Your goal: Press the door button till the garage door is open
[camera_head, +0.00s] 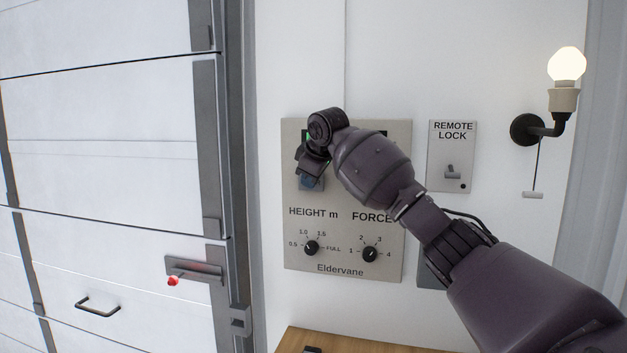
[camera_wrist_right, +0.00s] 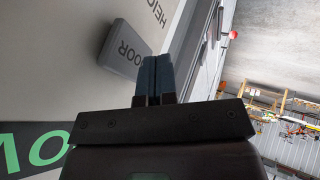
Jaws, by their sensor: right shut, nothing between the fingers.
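The Eldervane control panel (camera_head: 343,262) is on the white wall, right of the garage door (camera_head: 110,155). The door's white panels fill the left of the head view; its bottom edge is out of view. The door button (camera_wrist_right: 124,50), a grey block reading "OOR", shows in the right wrist view; my gripper hides it in the head view. My right gripper (camera_head: 311,182) is shut and empty at the panel's upper left. Its fingertips (camera_wrist_right: 157,62) are beside the button's edge; I cannot tell if they touch it. My left gripper is not in view.
The panel has a height knob (camera_head: 312,248) and a force knob (camera_head: 370,254). A remote lock switch (camera_head: 452,171) and a lit wall lamp (camera_head: 566,64) are to the right. A green display (camera_wrist_right: 32,150) shows partly. A wooden top (camera_head: 340,342) is below.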

